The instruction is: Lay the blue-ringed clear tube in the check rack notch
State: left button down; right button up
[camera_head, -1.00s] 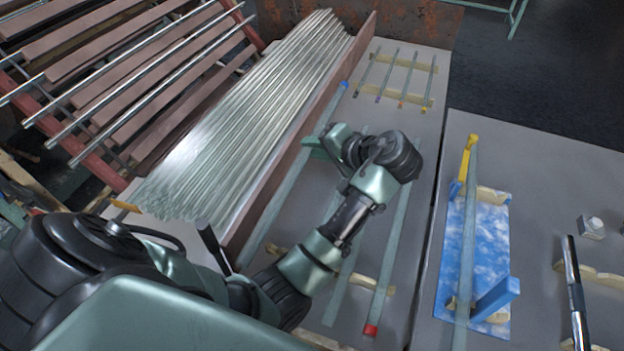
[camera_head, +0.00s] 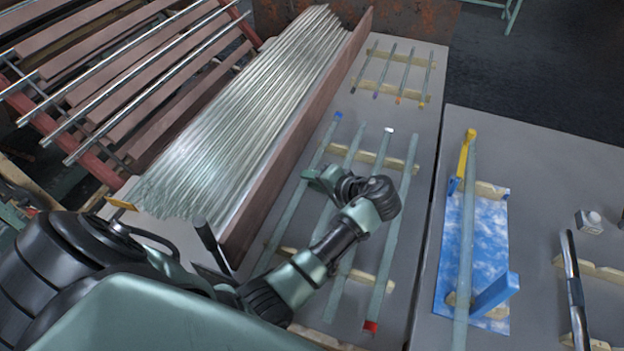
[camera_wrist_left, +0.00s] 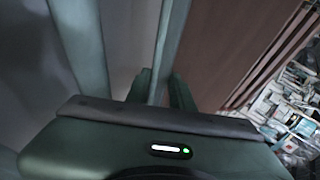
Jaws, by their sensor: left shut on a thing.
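The blue-ringed clear tube (camera_head: 326,136) slants along the left side of the grey table, its blue end far from me. My left gripper (camera_head: 319,176) is shut on it about a third of the way down. In the left wrist view the tube (camera_wrist_left: 167,40) passes between the fingers (camera_wrist_left: 162,90). A rack with two notched wooden bars (camera_head: 366,156) lies under this tube, a white-ended tube (camera_head: 353,150) and red-ended tube (camera_head: 376,299). I cannot tell if the held tube touches the bars, or which rack is the check rack. My right gripper is out of view.
A brown-walled trough of glass rods (camera_head: 240,110) stands close left of the held tube. Short coloured-end tubes lie on a far rack (camera_head: 397,62). Across a gap at right, a long tube (camera_head: 468,220) lies over a blue cloud-patterned mat (camera_head: 489,240) between yellow and blue posts.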

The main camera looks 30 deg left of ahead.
pick_arm(q)
jog(key=shift+f, duration=0.55)
jog(key=c, duration=1.2)
grip_release()
jog(key=shift+s, duration=0.1)
jog(key=shift+c, duration=0.2)
jog(key=shift+f, duration=0.1)
